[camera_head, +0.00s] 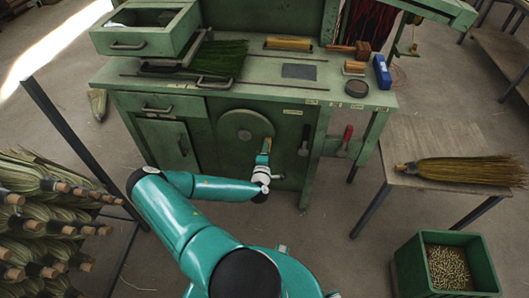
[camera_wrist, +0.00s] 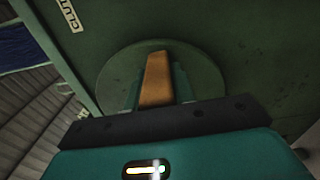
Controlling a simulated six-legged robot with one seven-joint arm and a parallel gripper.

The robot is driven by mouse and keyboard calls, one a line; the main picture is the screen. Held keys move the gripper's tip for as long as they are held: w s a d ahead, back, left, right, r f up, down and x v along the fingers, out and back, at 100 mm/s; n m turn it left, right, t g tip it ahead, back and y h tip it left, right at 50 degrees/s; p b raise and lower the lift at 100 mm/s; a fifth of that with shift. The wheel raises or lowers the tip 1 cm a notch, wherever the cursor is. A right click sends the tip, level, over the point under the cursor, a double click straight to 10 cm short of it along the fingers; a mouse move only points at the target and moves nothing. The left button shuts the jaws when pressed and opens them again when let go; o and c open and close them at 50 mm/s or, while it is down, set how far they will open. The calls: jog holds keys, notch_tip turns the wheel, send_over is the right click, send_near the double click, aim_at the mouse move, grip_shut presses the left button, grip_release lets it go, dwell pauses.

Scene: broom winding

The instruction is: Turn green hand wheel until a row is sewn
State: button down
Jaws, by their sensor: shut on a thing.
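The green hand wheel (camera_head: 240,133) is a round disc on the front panel of the green machine (camera_head: 207,112). In the wrist view the wheel (camera_wrist: 115,75) fills the middle, with a tan wooden handle (camera_wrist: 157,80) standing out from it. My gripper (camera_head: 266,150) is at the right side of the wheel in the head view. In the wrist view my gripper (camera_wrist: 160,88) has its fingers on both sides of the handle and is shut on it. The fingertips are partly hidden behind the handle and the gripper body.
A red-handled lever (camera_head: 347,135) and a dark lever (camera_head: 305,138) are right of the wheel. A side table (camera_head: 400,150) with a broom (camera_head: 465,170) stands right. A green crate (camera_head: 408,262) is at lower right. Broom bundles (camera_head: 40,215) fill the left rack.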

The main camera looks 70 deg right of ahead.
jog(key=shift+s+r+n, duration=0.1)
jog(key=shift+r+n, duration=0.25)
jog(key=shift+n, duration=0.05)
jog(key=c, duration=1.2)
grip_release()
jog(key=shift+o, duration=0.2)
jog(key=s+a, duration=0.2)
jog(key=a, duration=1.1)
jog(key=shift+a, duration=0.3)
